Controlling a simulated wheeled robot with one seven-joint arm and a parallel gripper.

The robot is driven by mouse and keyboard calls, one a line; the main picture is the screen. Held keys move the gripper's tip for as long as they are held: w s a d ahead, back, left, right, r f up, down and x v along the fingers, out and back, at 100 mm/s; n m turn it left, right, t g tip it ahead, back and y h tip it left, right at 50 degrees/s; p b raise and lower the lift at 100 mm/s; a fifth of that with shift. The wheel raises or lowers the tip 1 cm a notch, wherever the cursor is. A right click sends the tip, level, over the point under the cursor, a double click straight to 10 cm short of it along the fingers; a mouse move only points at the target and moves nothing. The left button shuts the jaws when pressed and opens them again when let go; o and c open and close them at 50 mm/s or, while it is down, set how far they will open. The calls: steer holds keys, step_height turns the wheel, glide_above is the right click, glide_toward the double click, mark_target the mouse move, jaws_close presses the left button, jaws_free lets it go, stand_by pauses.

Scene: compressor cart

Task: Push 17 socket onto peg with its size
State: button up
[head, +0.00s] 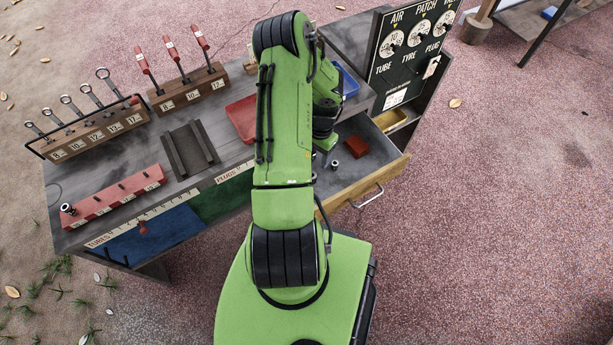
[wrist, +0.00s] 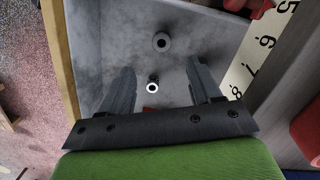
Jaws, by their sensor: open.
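My gripper (wrist: 160,74) is open and points down into the open drawer (wrist: 115,28); nothing shows held between its fingers. Two metal sockets stand in the drawer in the wrist view: a larger grey one (wrist: 161,42) beyond the fingertips, and a smaller one with a bright ring (wrist: 152,86) between the fingers. One socket (head: 334,165) shows in the head view. No size mark can be read on either. The red peg rail (head: 115,197) lies on the cart's front left, with a socket (head: 67,209) at its left end and short pegs along it; its labels are unclear.
A red block (head: 356,146) lies in the drawer. A gauge board (head: 410,55) rises behind the drawer. My arm hides part of the cart.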

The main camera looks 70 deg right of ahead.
steer(key=f, duration=0.4)
steer(key=f+b, duration=0.1)
steer(key=shift+w+a+f, duration=0.25)
steer(key=shift+a+f, duration=0.1)
steer(key=shift+f, duration=0.05)
steer(key=f, duration=0.2)
steer(key=f+b, duration=0.2)
steer(key=f, duration=0.1)
steer(key=shift+a+f, duration=0.25)
steer(key=shift+f, duration=0.05)
steer(key=shift+r, duration=0.1)
steer(key=c, duration=1.2)
